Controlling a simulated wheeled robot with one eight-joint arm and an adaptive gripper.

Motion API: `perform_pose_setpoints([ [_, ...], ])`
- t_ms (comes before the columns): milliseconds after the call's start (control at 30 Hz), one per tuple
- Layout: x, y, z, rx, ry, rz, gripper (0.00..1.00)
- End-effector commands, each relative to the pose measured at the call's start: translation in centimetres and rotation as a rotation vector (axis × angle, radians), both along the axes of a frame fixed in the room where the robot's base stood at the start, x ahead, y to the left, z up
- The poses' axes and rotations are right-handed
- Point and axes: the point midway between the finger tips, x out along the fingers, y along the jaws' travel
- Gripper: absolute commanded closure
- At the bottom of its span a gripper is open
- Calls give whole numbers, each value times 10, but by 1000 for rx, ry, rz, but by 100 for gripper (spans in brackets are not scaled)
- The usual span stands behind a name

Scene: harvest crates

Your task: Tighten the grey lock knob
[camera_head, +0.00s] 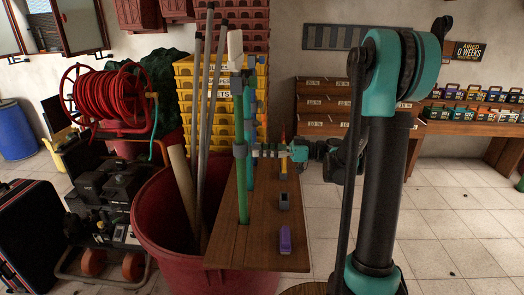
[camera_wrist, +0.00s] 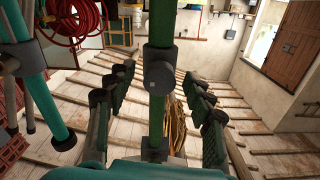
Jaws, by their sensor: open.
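In the wrist view a grey lock knob (camera_wrist: 160,72) with a small pale mark sits on a dark green upright pole (camera_wrist: 161,110). My gripper (camera_wrist: 160,98) is open, with one ribbed finger on each side of the pole. The fingers look apart from the knob, and nothing is held. In the head view my gripper (camera_head: 268,151) reaches left at the height of the grey collar on the front green pole (camera_head: 242,195). A second pole stands close behind. The knob cannot be told apart clearly from the head view.
The poles stand on a wooden board (camera_head: 258,240) bearing a purple object (camera_head: 286,240) and a small grey object (camera_head: 284,201). A red tub (camera_head: 170,235) with long rods is at left. Another green pole (camera_wrist: 45,100) is close at left in the wrist view. Floor at right is clear.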

Motion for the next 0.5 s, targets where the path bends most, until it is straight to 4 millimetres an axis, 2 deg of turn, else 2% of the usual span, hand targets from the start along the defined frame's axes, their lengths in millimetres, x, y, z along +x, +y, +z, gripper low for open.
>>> perform_pose_setpoints([
  [133, 0, 0, 0, 0, 0, 0, 50],
  [500, 0, 0, 0, 0, 0, 0, 96],
])
